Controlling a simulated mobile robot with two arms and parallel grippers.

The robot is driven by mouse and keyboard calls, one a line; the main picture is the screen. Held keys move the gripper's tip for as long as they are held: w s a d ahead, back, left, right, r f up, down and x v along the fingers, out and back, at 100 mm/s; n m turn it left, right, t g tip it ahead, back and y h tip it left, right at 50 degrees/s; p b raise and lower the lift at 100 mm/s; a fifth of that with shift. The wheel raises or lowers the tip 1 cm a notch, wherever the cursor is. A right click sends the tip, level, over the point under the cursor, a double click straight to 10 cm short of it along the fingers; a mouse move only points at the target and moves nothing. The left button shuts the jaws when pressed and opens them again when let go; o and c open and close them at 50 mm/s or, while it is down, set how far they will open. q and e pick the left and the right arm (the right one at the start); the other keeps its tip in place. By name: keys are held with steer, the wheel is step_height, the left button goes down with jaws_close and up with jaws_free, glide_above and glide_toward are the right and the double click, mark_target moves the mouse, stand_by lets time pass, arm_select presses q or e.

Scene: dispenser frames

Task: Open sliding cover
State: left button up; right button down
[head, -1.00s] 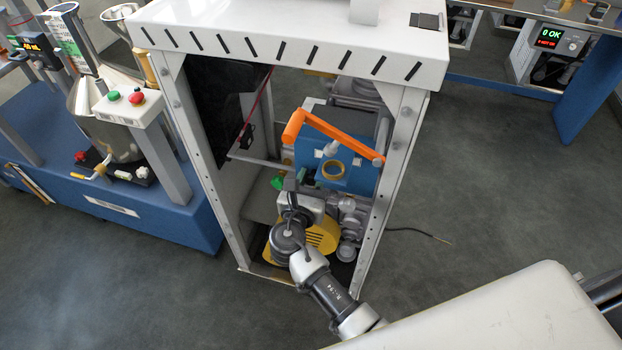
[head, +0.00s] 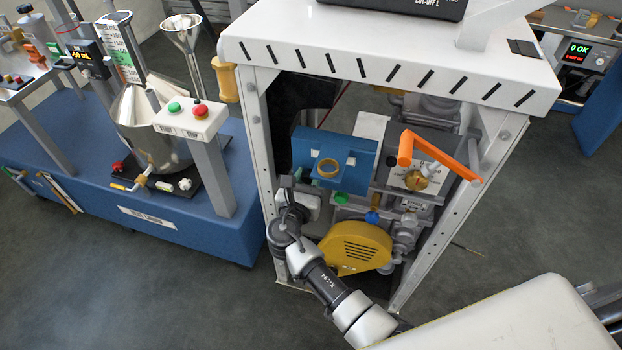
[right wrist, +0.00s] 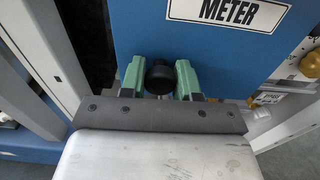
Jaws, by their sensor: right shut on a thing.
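A blue cover with a white METER plate (right wrist: 225,12) fills the upper part of the right wrist view. A round black knob (right wrist: 159,76) stands out from it. My right gripper (right wrist: 160,80) has its green fingers closed on either side of this knob. In the head view my right gripper (head: 288,188) is inside the cabinet at its left, by the blue part (head: 350,152). Its fingertips and the knob are too small to make out there. A white plate with a brass fitting (head: 415,180) shows uncovered to the right of the blue part. My left gripper is not in view.
The white cabinet frame (head: 385,45) surrounds the work, with posts at left and right. An orange handle (head: 438,157) crosses the front at the right. A yellow vented housing (head: 357,248) sits below. A blue bench (head: 190,205) with a funnel stands left.

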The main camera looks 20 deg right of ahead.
stand_by(0.3)
steer(key=c, duration=0.8)
jaws_free()
steer(key=shift+s+a, duration=0.1)
steer(key=v, duration=1)
steer(key=shift+s+a+b, duration=0.2)
steer(key=shift+a+b, duration=0.05)
steer(key=shift+b, duration=0.2)
